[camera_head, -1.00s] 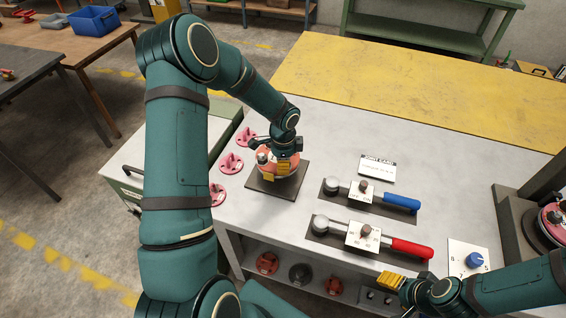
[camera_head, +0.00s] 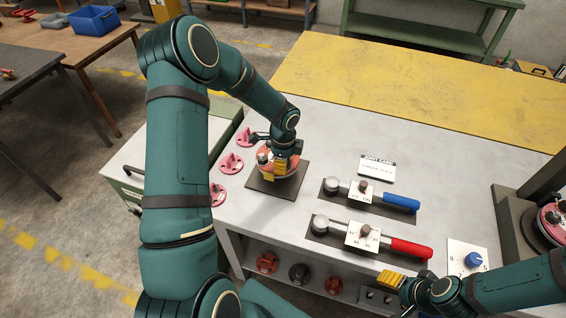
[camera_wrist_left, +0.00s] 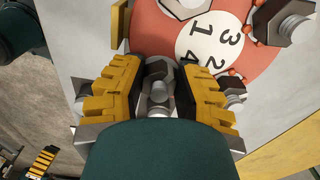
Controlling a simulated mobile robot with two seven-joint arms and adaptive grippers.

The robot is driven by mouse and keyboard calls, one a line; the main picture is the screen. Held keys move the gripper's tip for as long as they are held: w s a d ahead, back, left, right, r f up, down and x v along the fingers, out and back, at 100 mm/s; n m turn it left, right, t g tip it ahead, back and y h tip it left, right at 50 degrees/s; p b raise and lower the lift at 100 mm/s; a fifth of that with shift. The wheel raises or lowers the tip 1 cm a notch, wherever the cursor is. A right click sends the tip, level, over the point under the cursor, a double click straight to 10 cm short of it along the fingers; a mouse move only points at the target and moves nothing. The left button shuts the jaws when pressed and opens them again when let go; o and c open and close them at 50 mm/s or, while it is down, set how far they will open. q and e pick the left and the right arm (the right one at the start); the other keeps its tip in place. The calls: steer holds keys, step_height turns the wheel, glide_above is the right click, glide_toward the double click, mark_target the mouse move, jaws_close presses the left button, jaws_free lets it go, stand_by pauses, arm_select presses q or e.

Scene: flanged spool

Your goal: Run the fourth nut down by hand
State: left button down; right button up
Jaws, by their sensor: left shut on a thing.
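The flanged spool (camera_head: 264,157) has a red flange and stands on a dark square plate (camera_head: 273,186) at the bench's left. In the left wrist view its red face (camera_wrist_left: 150,35) carries a white label (camera_wrist_left: 208,45) with the numbers 1 to 4. My left gripper (camera_head: 275,170) is over the spool, its yellow fingers shut on a nut (camera_wrist_left: 158,88) on its bolt. Other nuts show at the upper right (camera_wrist_left: 282,22), at the top edge (camera_wrist_left: 183,6) and, partly hidden, beside the right finger (camera_wrist_left: 233,92). My right gripper (camera_head: 388,278) hangs at the bench's front edge, empty; its finger gap is unclear.
Pink flanged parts (camera_head: 231,163) stand along the bench's left edge. Two torque wrenches, with blue (camera_head: 401,202) and red (camera_head: 410,248) handles, lie to the right of the spool. A blue knob (camera_head: 474,260) is farther right. A joint card (camera_head: 377,170) lies behind the wrenches.

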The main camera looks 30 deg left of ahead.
arm_select(q)
steer(key=c, duration=0.6)
jaws_free()
steer(key=shift+d, duration=0.1)
step_height(320, 180, up, 12)
steer(key=shift+r, duration=0.1)
